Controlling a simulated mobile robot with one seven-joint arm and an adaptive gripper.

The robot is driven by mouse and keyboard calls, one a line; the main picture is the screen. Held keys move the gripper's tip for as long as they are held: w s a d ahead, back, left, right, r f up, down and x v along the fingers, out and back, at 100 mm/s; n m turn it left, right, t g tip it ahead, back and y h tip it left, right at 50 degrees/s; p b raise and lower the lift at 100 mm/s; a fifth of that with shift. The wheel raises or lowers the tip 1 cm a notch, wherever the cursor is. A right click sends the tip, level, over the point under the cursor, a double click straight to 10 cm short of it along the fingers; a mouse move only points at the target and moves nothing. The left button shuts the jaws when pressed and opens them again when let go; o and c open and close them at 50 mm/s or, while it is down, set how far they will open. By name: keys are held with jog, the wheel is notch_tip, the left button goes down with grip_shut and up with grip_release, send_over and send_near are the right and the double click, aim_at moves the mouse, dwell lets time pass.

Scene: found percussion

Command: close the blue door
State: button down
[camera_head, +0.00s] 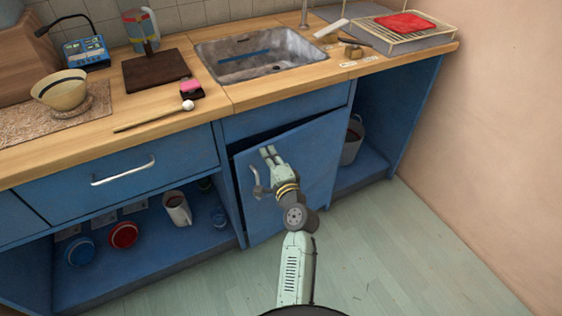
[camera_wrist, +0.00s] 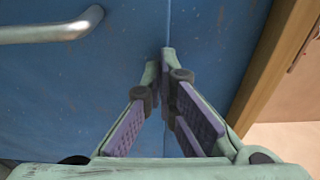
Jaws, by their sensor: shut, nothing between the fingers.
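The blue door (camera_head: 312,160) is under the sink and stands slightly ajar, with a dark gap along its top edge. It has a metal handle (camera_head: 257,182) on its left side. My gripper (camera_head: 267,151) is at the upper left part of the door, just right of and above the handle. In the wrist view the fingers (camera_wrist: 166,52) are together, with nothing between them, in front of the blue door surface (camera_wrist: 110,75). The handle (camera_wrist: 45,32) shows at the upper left there. I cannot tell whether the fingertips touch the door.
A wooden counter (camera_head: 160,135) with a sink (camera_head: 262,58) runs above the door. Left of the door is an open shelf with a white mug (camera_head: 177,208) and red and blue lids. A grey bucket (camera_head: 352,140) stands in the open bay at right. The floor (camera_head: 400,260) is clear.

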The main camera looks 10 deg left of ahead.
aim_at(260, 145)
jog(key=w+a, duration=0.2)
jog(key=a, duration=0.1)
jog(key=shift+w+a+p, duration=0.1)
jog(key=shift+w+p, duration=0.2)
jog(key=shift+w, duration=0.1)
jog(key=shift+w+r, duration=0.1)
jog(key=shift+r, duration=0.1)
jog(key=shift+a+r, duration=0.1)
